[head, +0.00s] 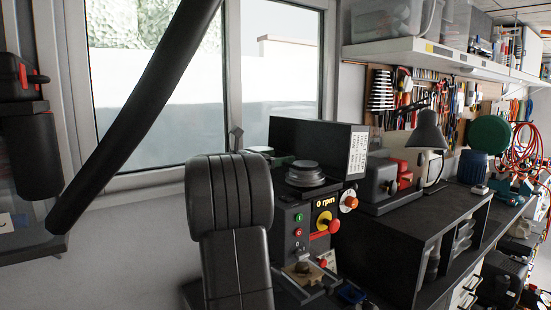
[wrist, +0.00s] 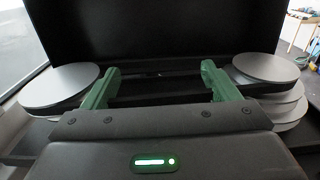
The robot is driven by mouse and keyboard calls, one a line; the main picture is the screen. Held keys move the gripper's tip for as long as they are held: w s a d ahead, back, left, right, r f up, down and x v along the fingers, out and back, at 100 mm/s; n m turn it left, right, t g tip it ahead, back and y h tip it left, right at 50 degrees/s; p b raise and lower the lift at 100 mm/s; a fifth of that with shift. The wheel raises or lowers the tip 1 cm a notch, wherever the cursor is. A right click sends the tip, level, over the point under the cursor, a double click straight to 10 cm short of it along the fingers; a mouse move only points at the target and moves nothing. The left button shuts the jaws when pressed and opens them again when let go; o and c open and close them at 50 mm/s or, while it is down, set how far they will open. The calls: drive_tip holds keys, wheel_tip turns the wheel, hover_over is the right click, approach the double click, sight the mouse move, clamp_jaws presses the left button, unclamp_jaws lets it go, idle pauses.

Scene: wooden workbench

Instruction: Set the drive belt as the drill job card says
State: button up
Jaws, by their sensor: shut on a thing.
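The drill head (head: 315,215) stands on the bench with its dark belt cover (head: 300,135) raised. The job card (head: 358,152) is a white sheet on the cover's right end, its print too small to read. One grey stepped pulley (head: 305,173) shows in the head view. In the wrist view one pulley (wrist: 62,85) is at left and another (wrist: 283,103) at right, with wider steps below its top. My gripper (wrist: 162,72) has its green fingers between the pulleys, shut on what appears to be the dark drive belt. The belt's seat on the steps is hidden.
The drill's display (head: 325,204) reads 0 rpm. Beside it are a red knob on yellow (head: 325,222) and an orange-red knob (head: 350,202). A grey machine (head: 382,182) and a lamp (head: 429,135) stand to the right. A window (head: 205,90) is behind.

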drive_tip(key=shift+r, duration=0.35)
drive_tip(key=o, duration=1.1)
drive_tip(key=shift+o, duration=1)
drive_tip(key=shift+a+f, duration=0.1)
drive_tip(key=shift+s+a, duration=0.2)
drive_tip(key=shift+a, duration=0.1)
drive_tip(key=b+v, duration=0.3)
drive_tip(key=v, duration=1)
drive_tip(key=shift+d, duration=0.15)
